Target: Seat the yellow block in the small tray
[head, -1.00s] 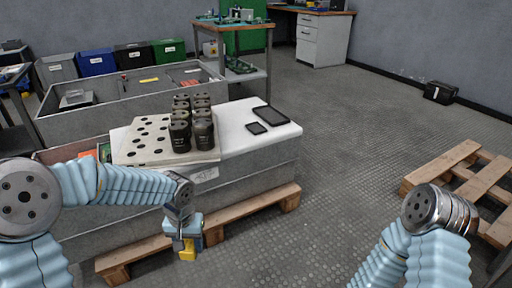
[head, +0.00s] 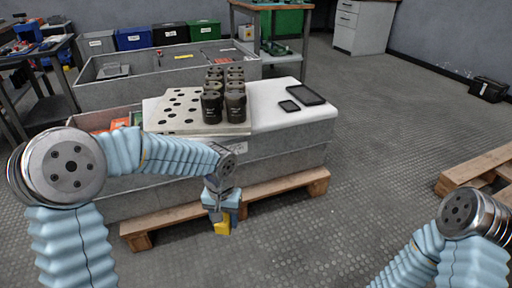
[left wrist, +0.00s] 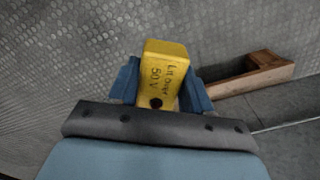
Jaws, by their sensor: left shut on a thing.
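The yellow block (left wrist: 162,75) is held between the blue fingers of my left gripper (left wrist: 160,88) in the left wrist view. It has dark handwriting and a dark round spot on its face. In the head view my left gripper (head: 221,214) hangs in front of the grey bench with the yellow block (head: 223,226) at its tip, below the bench top. The small tray (head: 289,106) is a small black rectangle on the white top, beside a larger black tray (head: 307,95). My right gripper is out of view; only part of my right arm shows at bottom right.
A wooden pallet (head: 270,193) lies under the bench. Another pallet (head: 478,172) is at the right, with open floor between.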

